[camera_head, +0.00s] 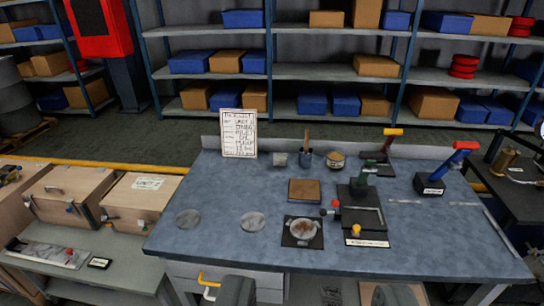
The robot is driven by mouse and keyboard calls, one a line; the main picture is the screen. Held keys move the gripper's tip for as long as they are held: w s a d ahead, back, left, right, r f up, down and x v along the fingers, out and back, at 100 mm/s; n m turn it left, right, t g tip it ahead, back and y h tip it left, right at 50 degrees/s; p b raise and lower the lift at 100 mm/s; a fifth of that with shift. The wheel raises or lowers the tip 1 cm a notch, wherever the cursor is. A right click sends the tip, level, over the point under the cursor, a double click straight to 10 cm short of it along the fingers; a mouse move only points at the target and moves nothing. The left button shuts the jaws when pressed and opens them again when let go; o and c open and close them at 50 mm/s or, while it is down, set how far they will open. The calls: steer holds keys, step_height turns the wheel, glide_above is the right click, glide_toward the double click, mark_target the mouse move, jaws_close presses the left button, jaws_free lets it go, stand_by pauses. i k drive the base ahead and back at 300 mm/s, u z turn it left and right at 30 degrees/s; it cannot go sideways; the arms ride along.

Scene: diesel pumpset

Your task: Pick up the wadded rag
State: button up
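No thing in the camera_head view is clearly a wadded rag. A round pale dish (302,233) with brownish, lumpy contents sits on a dark square mat at the front middle of the blue-grey workbench (215,245); I cannot tell what the contents are. A small grey object (280,159) near the back edge is too small to make out. My gripper (317,292) shows as two dark fingertips, wide apart, at the bottom edge. It is open, with nothing seen held between them, and appears in front of the bench's front edge.
Two flat grey discs lie on the left of the bench. Wooden boxes (141,200) are at left; shelves line the back.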

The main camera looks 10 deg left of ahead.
mark_target(279, 159)
steer(key=u, duration=0.3)
steer(key=i, duration=2.2)
steer(key=z, duration=0.35)
